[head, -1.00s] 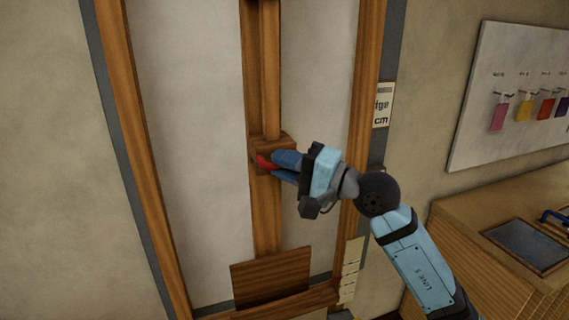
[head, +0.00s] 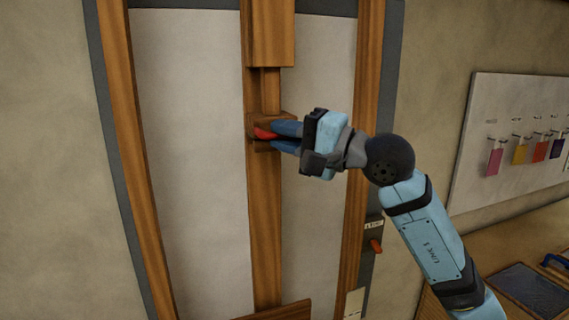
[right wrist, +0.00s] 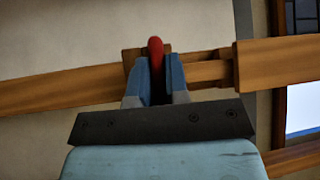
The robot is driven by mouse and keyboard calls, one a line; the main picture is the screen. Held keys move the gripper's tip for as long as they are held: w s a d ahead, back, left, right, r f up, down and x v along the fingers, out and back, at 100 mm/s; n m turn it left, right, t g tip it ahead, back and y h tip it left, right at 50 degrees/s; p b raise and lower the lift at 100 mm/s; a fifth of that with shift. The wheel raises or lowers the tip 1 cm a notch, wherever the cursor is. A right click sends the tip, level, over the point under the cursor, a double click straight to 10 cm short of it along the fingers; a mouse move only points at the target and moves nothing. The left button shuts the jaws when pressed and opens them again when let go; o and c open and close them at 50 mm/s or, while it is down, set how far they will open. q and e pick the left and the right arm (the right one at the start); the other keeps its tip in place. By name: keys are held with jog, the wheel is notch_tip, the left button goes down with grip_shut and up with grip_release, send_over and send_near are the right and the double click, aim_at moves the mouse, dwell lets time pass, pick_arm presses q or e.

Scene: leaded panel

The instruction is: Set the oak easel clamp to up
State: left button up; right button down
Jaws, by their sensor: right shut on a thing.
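The oak easel clamp (head: 284,119) is a small brown wooden block on the easel's vertical post (head: 264,210). A red handle (head: 264,133) sticks out of its front. My right gripper (head: 274,135) is shut on this red handle, with its blue fingers around it. The right wrist view shows the handle (right wrist: 155,48) between the fingers (right wrist: 157,82). The clamp sits a short gap below a thicker wooden block (head: 270,35) at the top of the post. My left gripper is not in view.
Wooden side rails (head: 368,130) frame the easel. A wooden ledge (head: 278,312) lies low across the post. A small red lever (head: 376,246) is on a panel at the right. A pegboard (head: 520,105) with coloured tags hangs on the right wall above a bench (head: 478,250).

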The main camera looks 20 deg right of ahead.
notch_tip(320, 180, up, 2)
jog(key=shift+r, duration=0.1)
jog(key=shift+d+r, duration=0.1)
jog(key=shift+r, duration=0.15)
jog(key=c, duration=1.1)
grip_release()
jog(key=shift+f, duration=0.15)
